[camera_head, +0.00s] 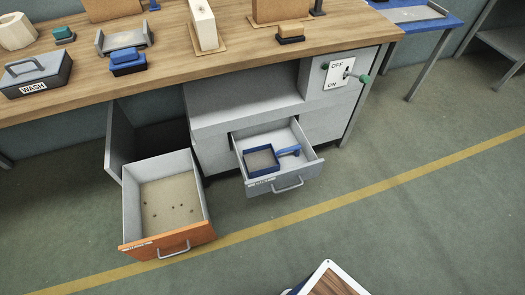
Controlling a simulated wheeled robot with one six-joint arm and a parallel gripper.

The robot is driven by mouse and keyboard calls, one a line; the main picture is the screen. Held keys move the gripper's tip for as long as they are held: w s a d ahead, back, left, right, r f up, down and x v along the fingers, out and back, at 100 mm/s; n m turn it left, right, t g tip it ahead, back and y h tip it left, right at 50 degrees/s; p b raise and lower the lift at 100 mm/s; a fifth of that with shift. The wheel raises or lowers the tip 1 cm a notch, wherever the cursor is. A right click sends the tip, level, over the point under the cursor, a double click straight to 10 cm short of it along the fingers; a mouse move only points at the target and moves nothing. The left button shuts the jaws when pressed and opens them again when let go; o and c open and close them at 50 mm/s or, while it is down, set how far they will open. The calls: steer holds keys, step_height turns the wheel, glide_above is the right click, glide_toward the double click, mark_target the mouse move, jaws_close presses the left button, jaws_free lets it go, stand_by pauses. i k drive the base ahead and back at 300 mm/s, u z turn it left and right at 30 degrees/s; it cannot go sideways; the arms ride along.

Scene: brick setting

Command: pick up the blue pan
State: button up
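A blue square pan (261,160) with a grey-brown inside lies in the open grey drawer (306,163) under the workbench. A blue handle-like piece (289,151) is at its right; I cannot tell for sure whether the two are joined. The pan sits toward the left side of the drawer, below the drawer's rim. My gripper is not in view.
An open drawer with an orange front (170,243) juts out at the left, holding small dark specks. The wooden workbench (180,63) carries a grey box marked WASH (38,75), blue blocks and other items. An OFF/ON lever panel (338,75) is at right.

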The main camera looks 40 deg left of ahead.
mark_target(261, 160)
steer(key=u, duration=0.6)
steer(key=i, duration=0.65)
steer(key=u, duration=1.2)
steer(key=i, duration=0.35)
steer(key=u, duration=0.2)
